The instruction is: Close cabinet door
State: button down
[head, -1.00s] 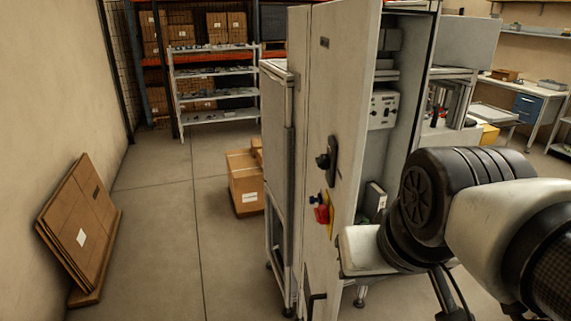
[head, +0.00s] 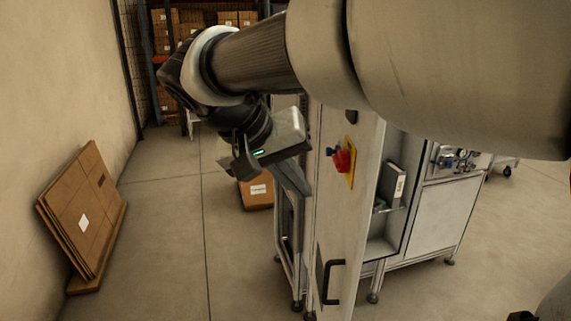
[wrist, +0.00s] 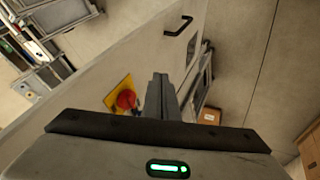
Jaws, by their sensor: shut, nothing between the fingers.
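The cabinet door (head: 345,215) is a tall pale panel standing open, with a red switch on a yellow plate (head: 343,160) and a black handle (head: 332,281) low on it. The cabinet's open inside (head: 392,190) shows to its right. My gripper (head: 300,184) is shut and empty, pointing down at the door's left side in the head view. In the wrist view the fingers (wrist: 161,95) are together just right of the red switch (wrist: 126,99), with the handle (wrist: 181,25) farther off. I cannot tell whether the fingers touch the door.
Flat cardboard sheets (head: 84,215) lean on the left wall. A cardboard box (head: 257,193) stands on the floor behind the gripper. A bench unit (head: 445,210) stands right of the cabinet. My arm hides much of the upper view.

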jog(key=b, duration=0.1)
send_near(349, 217)
notch_tip(349, 217, down, 4)
jog(key=w+a, duration=0.2)
jog(key=d, duration=0.4)
